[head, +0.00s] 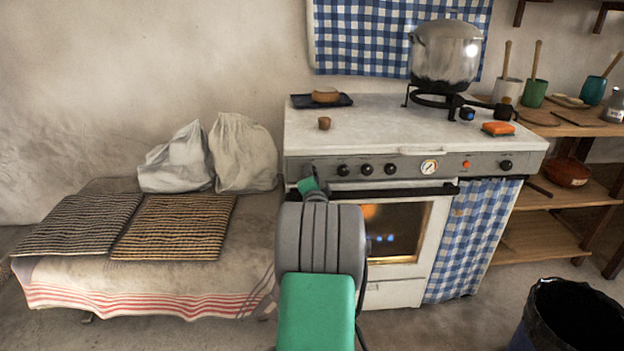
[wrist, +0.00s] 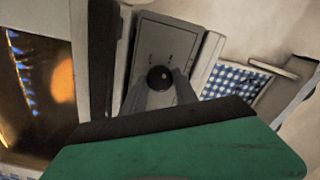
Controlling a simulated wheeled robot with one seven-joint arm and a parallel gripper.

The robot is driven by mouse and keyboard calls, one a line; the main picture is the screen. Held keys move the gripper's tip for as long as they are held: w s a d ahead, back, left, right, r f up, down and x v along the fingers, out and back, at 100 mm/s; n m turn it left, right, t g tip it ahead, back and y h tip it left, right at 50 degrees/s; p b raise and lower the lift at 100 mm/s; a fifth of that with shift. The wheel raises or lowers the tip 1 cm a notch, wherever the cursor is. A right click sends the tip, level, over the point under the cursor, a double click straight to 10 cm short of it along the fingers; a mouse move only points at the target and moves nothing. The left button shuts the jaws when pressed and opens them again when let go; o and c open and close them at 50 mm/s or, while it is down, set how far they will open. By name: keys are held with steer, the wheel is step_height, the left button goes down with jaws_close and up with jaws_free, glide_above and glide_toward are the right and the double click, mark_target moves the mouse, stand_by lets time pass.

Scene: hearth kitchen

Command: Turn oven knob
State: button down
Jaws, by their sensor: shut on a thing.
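The oven (head: 405,240) is a white stove with a grey control panel. Three black knobs (head: 365,169) show on the panel's left part in the head view, and another dark knob is at its right end. In the wrist view a round black knob (wrist: 160,78) sits on the grey panel between the fingers of my gripper (wrist: 161,86). My gripper is shut on this knob. In the head view my arm covers the fingers and part of the panel's left end, so I cannot tell for certain which knob is held.
The glowing oven window (head: 392,232) is right of my arm and low. A metal pot (head: 445,52) stands on a burner on the white stovetop (head: 375,115). A bench (head: 130,280) with mats is left; a dark bin (head: 572,315) is at lower right.

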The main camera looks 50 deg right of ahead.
steer(key=m, duration=0.3)
steer(key=shift+m+b, duration=0.35)
steer(key=shift+m, duration=0.05)
steer(key=m, duration=0.3)
steer(key=shift+m, duration=0.3)
steer(key=m, duration=0.3)
steer(key=shift+m+b, duration=0.3)
steer(key=shift+m, duration=1.7)
steer(key=c, duration=0.9)
jaws_free()
steer(key=shift+c, duration=0.2)
